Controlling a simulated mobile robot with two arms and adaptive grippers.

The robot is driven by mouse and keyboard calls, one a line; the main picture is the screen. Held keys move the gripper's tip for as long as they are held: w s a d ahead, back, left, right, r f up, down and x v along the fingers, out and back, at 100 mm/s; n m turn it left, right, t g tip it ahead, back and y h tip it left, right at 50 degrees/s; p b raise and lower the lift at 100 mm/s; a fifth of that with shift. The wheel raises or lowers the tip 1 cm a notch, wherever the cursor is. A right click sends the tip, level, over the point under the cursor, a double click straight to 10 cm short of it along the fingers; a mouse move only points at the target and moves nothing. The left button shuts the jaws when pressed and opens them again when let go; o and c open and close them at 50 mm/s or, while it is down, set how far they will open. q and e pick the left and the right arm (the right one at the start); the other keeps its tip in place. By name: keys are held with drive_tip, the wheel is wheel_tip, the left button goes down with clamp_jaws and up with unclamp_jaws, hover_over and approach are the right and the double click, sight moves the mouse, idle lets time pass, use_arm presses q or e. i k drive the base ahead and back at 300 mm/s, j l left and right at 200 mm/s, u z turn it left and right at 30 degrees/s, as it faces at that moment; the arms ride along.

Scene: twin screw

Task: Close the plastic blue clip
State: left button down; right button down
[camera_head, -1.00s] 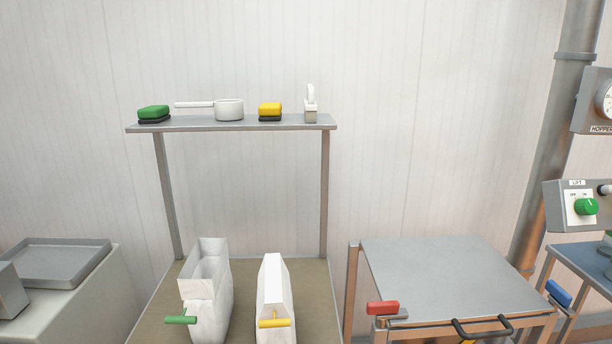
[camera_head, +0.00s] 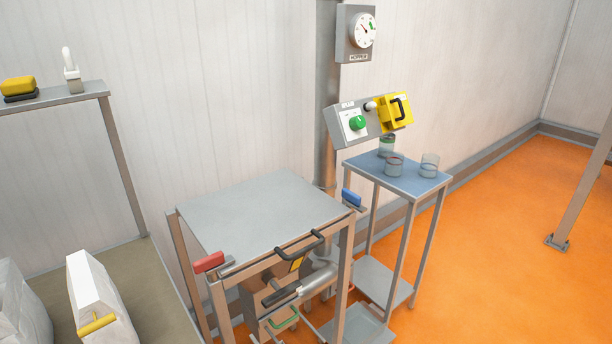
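A blue clip (camera_head: 352,198) is at the right corner of the grey-topped metal table or cover (camera_head: 265,212). It sticks up at a tilt beside the edge; I cannot tell from here whether it is latched. A red clip (camera_head: 209,262) is at the left front corner of the same top. Neither of my grippers shows in the head view.
A small blue-topped table (camera_head: 405,181) with several jars stands behind right. A control box (camera_head: 356,121) with a green knob hangs above it. Orange floor (camera_head: 500,230) is open at right.

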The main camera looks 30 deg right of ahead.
sight(353, 201)
drive_tip(key=i+l+z, duration=0.1)
drive_tip(key=z, duration=1.2)
